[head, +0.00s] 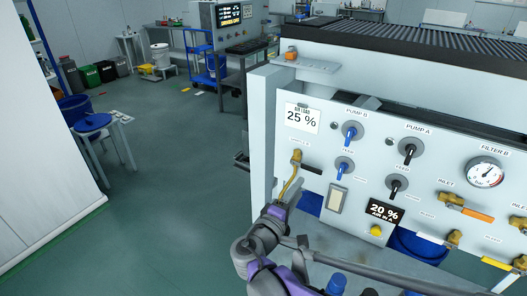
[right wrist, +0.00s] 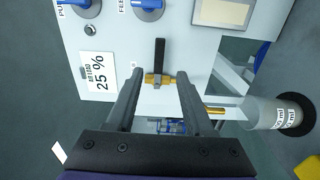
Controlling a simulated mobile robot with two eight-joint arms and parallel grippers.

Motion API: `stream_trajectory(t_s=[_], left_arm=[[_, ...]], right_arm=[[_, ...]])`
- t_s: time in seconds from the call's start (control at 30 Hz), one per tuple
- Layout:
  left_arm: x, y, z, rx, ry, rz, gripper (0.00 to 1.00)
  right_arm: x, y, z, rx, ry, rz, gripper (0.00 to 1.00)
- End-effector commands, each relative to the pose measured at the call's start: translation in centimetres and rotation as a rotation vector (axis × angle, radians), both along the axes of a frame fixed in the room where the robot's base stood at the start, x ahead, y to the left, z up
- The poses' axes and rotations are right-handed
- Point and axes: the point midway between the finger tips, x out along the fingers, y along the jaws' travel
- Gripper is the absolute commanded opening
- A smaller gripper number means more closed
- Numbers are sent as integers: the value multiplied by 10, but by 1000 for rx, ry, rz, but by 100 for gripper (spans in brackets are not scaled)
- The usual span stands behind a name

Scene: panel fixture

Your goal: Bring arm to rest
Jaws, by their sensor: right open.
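My right arm comes up from the bottom of the head view, and its gripper (head: 280,207) is in front of the lower left of the white panel (head: 266,150). In the right wrist view the right gripper (right wrist: 159,80) is open, its two dark fingers apart. A brass valve (right wrist: 154,79) with a black lever (right wrist: 159,54) shows between the fingertips; the fingers do not appear closed on it. This valve (head: 297,158) is also in the head view, below the 25 % display (head: 301,117), with a brass pipe running down from it. My left gripper is not in view.
The panel carries blue and black knobs (head: 350,133), a gauge (head: 486,173), a 20 % display (head: 384,212) and several brass valves along the right. A blue container (head: 418,245) is under it.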

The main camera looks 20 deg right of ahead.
Motion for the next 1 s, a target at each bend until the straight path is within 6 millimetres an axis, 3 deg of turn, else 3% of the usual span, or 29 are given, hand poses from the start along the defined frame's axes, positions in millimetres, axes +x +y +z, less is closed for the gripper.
stream_trajectory(t_s=[0.13,0.23,0.37,0.47,0.57,0.7,0.8,1.0], left_arm=[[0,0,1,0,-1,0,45],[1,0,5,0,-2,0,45],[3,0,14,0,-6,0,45],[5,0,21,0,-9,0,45],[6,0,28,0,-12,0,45],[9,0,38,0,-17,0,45],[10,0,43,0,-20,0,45],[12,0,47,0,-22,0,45]], right_arm=[[-5,-4,-2,27,10,-8,52],[-21,-16,-13,127,45,-32,52],[-64,-31,-41,375,119,-83,52],[-103,-28,-67,611,170,-120,52],[-141,-13,-90,850,204,-148,52],[-183,21,-111,1165,219,-170,52],[-203,45,-118,1343,214,-176,52],[-220,73,-120,1533,197,-176,52]])
